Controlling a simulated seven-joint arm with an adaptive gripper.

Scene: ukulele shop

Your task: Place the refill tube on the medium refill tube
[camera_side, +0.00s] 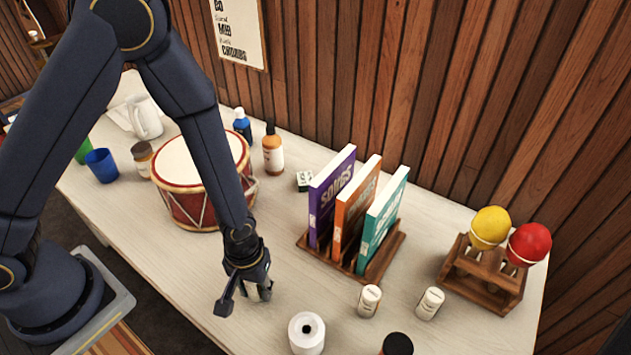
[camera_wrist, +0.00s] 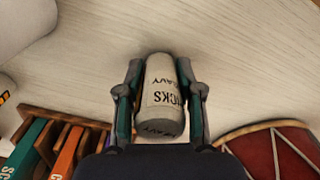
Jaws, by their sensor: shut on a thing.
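My gripper (camera_side: 250,285) is low over the table, left of the book rack. In the wrist view, my gripper (camera_wrist: 161,92) is shut on a whitish refill tube (camera_wrist: 162,97) whose label reads "HEAVY" and ends in "CKS". In the side view the held tube is mostly hidden by the fingers. Two similar small white tubes, a left one (camera_side: 369,300) and a right one (camera_side: 430,303), stand upright and apart in front of the rack. Their labels are too small to read, so I cannot tell which is medium.
A wooden rack (camera_side: 390,262) holds three books. A white roll (camera_side: 307,333) and a dark-topped container (camera_side: 397,344) stand at the front edge. A red drum (camera_side: 190,195) is behind my gripper. A shaker stand (camera_side: 482,285) is at the right.

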